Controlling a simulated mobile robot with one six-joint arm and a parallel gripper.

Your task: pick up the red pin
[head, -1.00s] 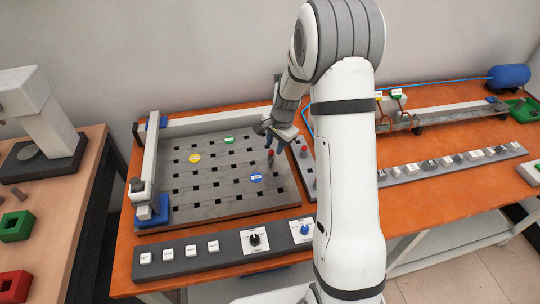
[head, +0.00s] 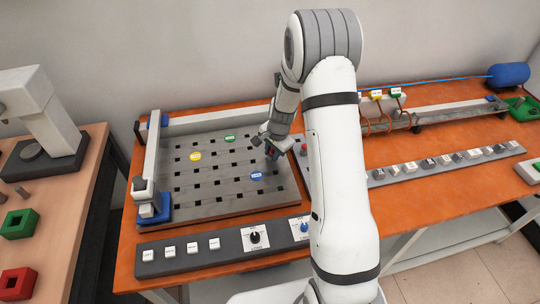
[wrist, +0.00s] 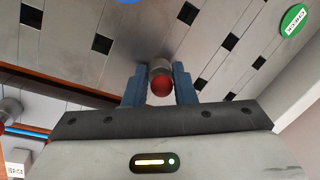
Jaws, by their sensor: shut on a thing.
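The red pin (wrist: 161,85) shows in the wrist view as a red ball end with a grey collar, between the two blue fingers of my gripper (wrist: 161,92). The fingers are shut on it from both sides. In the head view my gripper (head: 271,150) is low over the right part of the grey plate with square holes (head: 215,208). The gripper hides most of the pin there. I cannot tell whether the pin's lower end is in the plate or clear of it.
A blue disc (head: 256,176), a yellow disc (head: 195,156) and a green disc (head: 229,138) lie on the plate. A grey control panel (head: 185,255) with buttons and knobs runs along the front. A light gantry rail (head: 150,165) stands at the plate's left edge.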

